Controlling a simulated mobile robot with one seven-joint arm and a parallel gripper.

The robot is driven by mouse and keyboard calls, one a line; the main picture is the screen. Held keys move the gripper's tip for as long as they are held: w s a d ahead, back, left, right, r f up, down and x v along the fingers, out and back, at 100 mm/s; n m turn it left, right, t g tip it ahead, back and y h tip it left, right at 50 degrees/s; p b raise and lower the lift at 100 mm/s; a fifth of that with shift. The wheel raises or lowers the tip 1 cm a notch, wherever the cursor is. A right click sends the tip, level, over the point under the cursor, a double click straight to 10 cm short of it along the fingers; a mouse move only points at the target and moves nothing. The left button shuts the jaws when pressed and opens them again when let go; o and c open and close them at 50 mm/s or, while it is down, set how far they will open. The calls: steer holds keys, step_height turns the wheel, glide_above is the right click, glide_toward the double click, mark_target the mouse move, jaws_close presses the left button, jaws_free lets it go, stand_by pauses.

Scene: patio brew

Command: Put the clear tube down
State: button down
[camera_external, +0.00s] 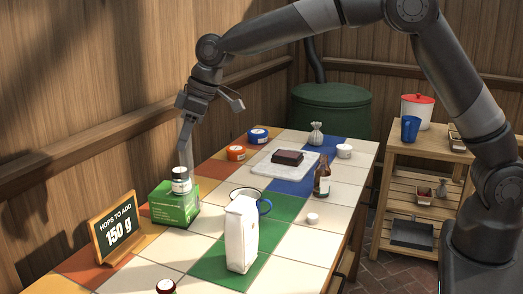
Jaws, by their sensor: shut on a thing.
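My gripper (190,114) is above the left side of the tiled table, over a green box (176,208). It is shut on the clear tube (186,142), a thin, pale grey shape that hangs roughly upright below it.
A sign (116,228) reading 150 g stands left of the box. A white bag (242,235), a blue-handled mug (247,195), a brown bottle (322,178) and a marble board (266,166) stand to the right. Bare tiles (180,248) lie in front of the box.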

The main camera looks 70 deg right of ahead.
steer(key=w+a+f, duration=0.2)
steer(key=a+f, duration=0.7)
steer(key=f, duration=0.1)
steer(key=shift+a, duration=0.3)
steer(key=shift+w, duration=0.1)
steer(key=shift+f, duration=0.1)
steer(key=c, duration=1.1)
jaws_free()
